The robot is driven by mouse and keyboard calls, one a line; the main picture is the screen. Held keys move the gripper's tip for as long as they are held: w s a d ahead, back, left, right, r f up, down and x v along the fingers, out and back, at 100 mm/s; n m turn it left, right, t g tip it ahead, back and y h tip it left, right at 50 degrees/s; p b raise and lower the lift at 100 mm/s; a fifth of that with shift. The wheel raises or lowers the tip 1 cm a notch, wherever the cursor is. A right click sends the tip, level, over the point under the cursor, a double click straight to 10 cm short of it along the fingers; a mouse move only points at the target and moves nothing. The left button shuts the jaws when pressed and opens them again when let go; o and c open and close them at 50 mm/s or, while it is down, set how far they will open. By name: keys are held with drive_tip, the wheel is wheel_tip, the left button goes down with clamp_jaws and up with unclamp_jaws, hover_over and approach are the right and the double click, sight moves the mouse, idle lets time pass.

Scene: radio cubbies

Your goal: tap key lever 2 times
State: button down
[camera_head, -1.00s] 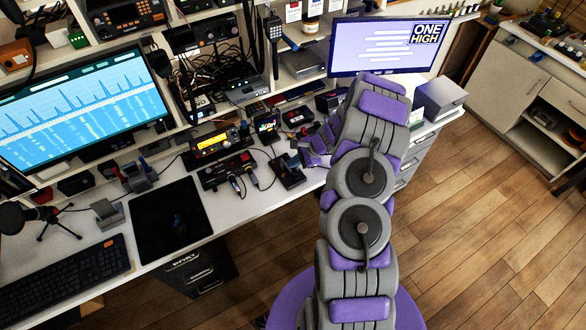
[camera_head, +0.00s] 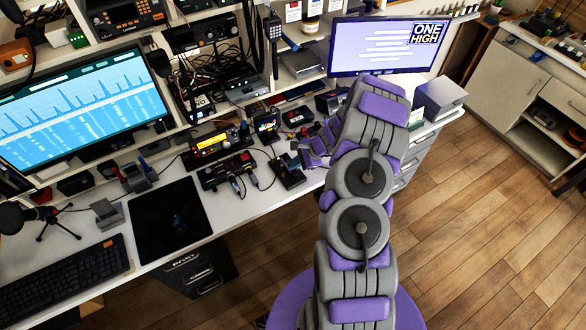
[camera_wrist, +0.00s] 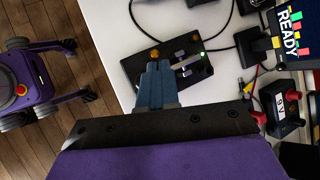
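The key is a black base plate (camera_wrist: 135,66) with brass-coloured knobs and a small green light, lying on the white desk. Its pale key lever (camera_wrist: 186,63) runs across the plate. The key also shows in the head view as a small dark block (camera_head: 287,173) near the desk's front edge. My gripper (camera_wrist: 158,68) has its blue-grey fingers together with nothing visible between them. The fingertips are over the plate, beside the lever's left end in the wrist view; I cannot tell whether they touch it. In the head view my gripper (camera_head: 307,156) is right of the key.
Open wooden floor (camera_head: 440,200) lies before the desk.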

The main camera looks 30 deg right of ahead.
drive_tip(key=shift+w+r+p, duration=0.2)
drive_tip(key=shift+r+p, duration=0.45)
drive_tip(key=shift+r, duration=0.15)
drive_tip(key=shift+r, duration=0.1)
drive_tip(key=r+p, duration=0.1)
drive_tip(key=r, duration=0.1)
drive_tip(key=w+r+p, duration=0.1)
drive_tip(key=r+p, duration=0.1)
drive_tip(key=shift+r+p, duration=0.3)
idle(0.6)
